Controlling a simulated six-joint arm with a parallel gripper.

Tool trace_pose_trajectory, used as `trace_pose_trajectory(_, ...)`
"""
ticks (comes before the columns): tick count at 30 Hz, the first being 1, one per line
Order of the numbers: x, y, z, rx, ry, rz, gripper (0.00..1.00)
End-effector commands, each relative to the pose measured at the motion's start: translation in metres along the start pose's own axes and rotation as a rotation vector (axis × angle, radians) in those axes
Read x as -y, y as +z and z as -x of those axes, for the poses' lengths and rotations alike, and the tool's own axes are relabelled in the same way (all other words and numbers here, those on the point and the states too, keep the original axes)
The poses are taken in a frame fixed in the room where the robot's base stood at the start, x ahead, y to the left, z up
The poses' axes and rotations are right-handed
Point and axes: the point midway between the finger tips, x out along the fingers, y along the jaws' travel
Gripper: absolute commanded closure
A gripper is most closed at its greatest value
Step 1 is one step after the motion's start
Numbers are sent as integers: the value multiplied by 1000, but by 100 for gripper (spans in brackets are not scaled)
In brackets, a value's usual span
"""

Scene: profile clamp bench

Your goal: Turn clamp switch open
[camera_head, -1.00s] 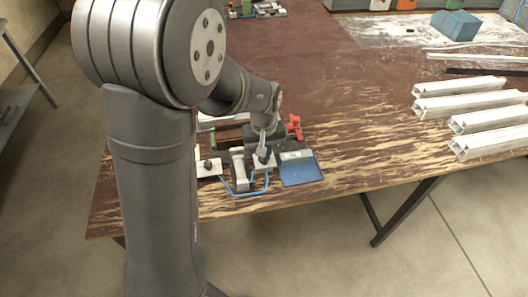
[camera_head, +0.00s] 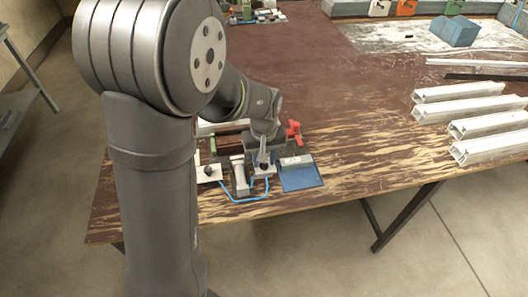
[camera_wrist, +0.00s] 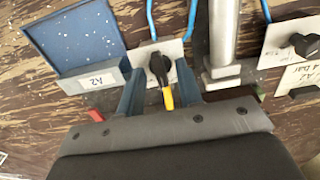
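The clamp switch is a black knob (camera_wrist: 158,66) with a yellow tip, on a white plate (camera_wrist: 142,54) in the wrist view. In the head view its plate (camera_head: 267,171) lies just left of the blue tray. My gripper (camera_wrist: 159,90) is open, with one blue-grey finger on each side of the knob. I cannot tell whether either finger touches it. In the head view my gripper (camera_head: 263,158) is low over the plate, partly hidden by my wrist. The red clamp part (camera_head: 294,131) shows behind it; the rest of the clamp is mostly hidden.
A blue tray (camera_wrist: 75,35) labelled A2 sits left of the switch in the wrist view. A metal post (camera_wrist: 223,35) stands close on the right, then a second black knob (camera_wrist: 305,43). Blue tubing runs between. White profiles (camera_head: 460,92) lie at the right of the table.

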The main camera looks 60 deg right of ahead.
Motion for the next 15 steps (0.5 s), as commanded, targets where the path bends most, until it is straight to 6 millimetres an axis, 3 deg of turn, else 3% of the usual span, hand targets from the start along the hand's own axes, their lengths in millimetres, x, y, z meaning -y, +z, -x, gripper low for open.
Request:
trace_pose_trajectory(5, 0, -1, 18, -4, 2, 0, 67)
trace_pose_trajectory(15, -1, -1, 99, -6, 4, 0, 67)
